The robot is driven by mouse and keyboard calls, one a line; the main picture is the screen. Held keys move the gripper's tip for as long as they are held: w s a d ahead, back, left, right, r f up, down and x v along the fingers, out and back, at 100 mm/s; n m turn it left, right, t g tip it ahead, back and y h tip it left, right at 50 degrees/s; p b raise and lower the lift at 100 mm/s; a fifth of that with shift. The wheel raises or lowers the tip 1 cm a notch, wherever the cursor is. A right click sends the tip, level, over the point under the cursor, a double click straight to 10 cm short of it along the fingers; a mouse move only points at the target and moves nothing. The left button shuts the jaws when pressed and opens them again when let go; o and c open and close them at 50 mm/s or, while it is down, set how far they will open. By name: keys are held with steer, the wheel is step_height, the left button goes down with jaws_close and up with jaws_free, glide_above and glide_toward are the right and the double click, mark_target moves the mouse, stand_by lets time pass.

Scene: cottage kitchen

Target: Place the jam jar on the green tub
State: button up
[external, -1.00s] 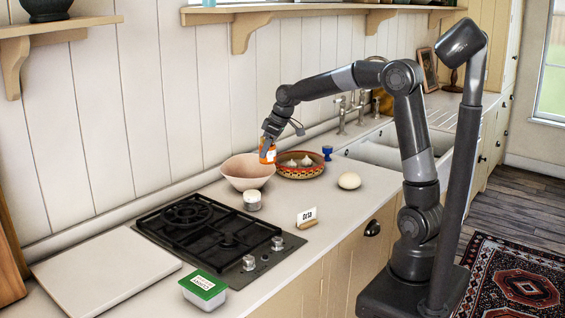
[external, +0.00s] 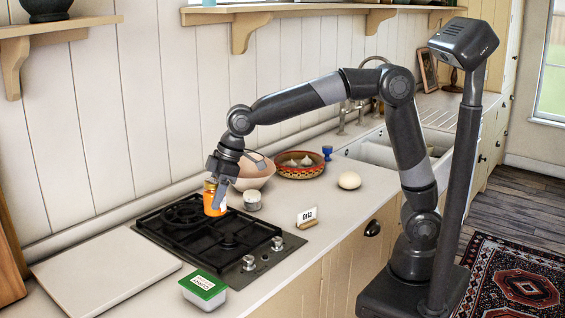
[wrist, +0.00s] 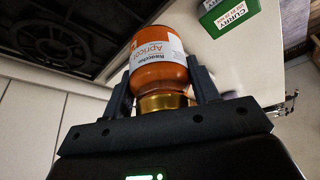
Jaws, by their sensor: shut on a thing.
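The jam jar (external: 214,203) is orange with a white label and a gold lid. My gripper (external: 217,188) is shut on it and holds it above the black hob. In the wrist view the jar (wrist: 158,62) sits between the two fingers of my gripper (wrist: 162,88), its label partly reading "Apricot". The green tub (external: 204,289) is a pale tub with a green lid, on the front of the counter left of the hob's front corner. The tub's green lid (wrist: 228,12) also shows at the top of the wrist view, apart from the jar.
The hob (external: 228,240) lies under the jar. A white board (external: 105,268) lies left of it. A pinkish bowl (external: 262,174), a small white pot (external: 252,200), a patterned dish (external: 300,171), a sign (external: 307,216) and an egg-like object (external: 350,180) stand to the right.

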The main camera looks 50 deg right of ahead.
steer(key=s+a, duration=0.4)
glide_above(202, 282)
steer(key=shift+n, duration=0.4)
step_height(202, 282, down, 6)
steer(key=shift+s+f, duration=0.1)
steer(key=shift+f, duration=0.15)
steer(key=shift+a+f, duration=0.1)
steer(key=shift+f, duration=1.95)
steer(key=shift+f, duration=0.15)
steer(key=o, duration=1.2)
